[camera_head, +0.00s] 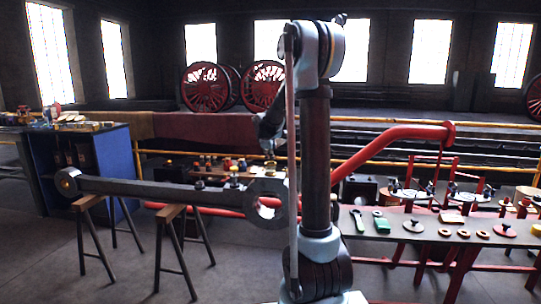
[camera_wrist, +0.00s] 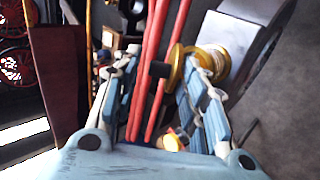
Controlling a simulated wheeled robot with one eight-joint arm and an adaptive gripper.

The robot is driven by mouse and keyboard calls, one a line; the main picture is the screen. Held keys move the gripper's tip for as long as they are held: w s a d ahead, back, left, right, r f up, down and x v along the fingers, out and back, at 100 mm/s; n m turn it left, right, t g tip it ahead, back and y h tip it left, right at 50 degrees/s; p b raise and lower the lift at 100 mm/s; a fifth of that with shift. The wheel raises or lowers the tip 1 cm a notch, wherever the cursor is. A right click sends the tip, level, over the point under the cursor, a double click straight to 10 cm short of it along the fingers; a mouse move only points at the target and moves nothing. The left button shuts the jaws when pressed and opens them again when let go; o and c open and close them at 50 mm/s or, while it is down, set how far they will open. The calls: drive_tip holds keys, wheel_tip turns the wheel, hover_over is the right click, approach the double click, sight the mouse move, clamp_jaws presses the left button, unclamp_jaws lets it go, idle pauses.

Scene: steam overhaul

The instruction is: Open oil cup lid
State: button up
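The oil cup (camera_wrist: 216,60) is brass and shows in the wrist view, partly hidden behind my right finger. Its gold disc-shaped lid (camera_wrist: 177,62) has a dark knob on its left side and looks shut, though the finger covers part of it. The cup adjoins a grey metal part, the connecting rod (camera_wrist: 240,22). My gripper (camera_wrist: 162,72) is open, its light blue fingers spread, with the knob between the fingertips. I cannot tell whether the right finger touches the lid. In the head view a small brass piece (camera_head: 270,166) shows above the rod's ringed end, beside my arm.
The rod (camera_head: 150,191) lies across trestles (camera_head: 172,212). A bench (camera_head: 385,226) with several loose parts stands to the right, a blue cabinet (camera_head: 112,160) to the left. Red pipes (camera_wrist: 150,75) run behind the fingers. A yellow-topped piece (camera_wrist: 175,140) sits near my right finger's base.

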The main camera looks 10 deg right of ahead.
drive_tip(key=shift+w+d+f, duration=0.15)
drive_tip(key=shift+w+f, duration=0.2)
drive_tip(key=c, duration=0.9)
drive_tip(key=shift+w+d+r+g+y, duration=0.25)
drive_tip(key=shift+w+g, duration=0.3)
drive_tip(key=shift+g, duration=0.3)
drive_tip(key=shift+w+d+r+g+y, duration=0.1)
drive_tip(key=shift+w+r+g+y, duration=0.15)
drive_tip(key=shift+w+g, duration=0.45)
drive_tip(key=shift+w+d+g+y, duration=0.2)
drive_tip(key=shift+w+g+y, duration=0.25)
drive_tip(key=shift+g, duration=0.7)
drive_tip(key=shift+w+d+g+y, duration=0.25)
drive_tip(key=shift+w+g, duration=0.3)
drive_tip(key=shift+g, duration=0.55)
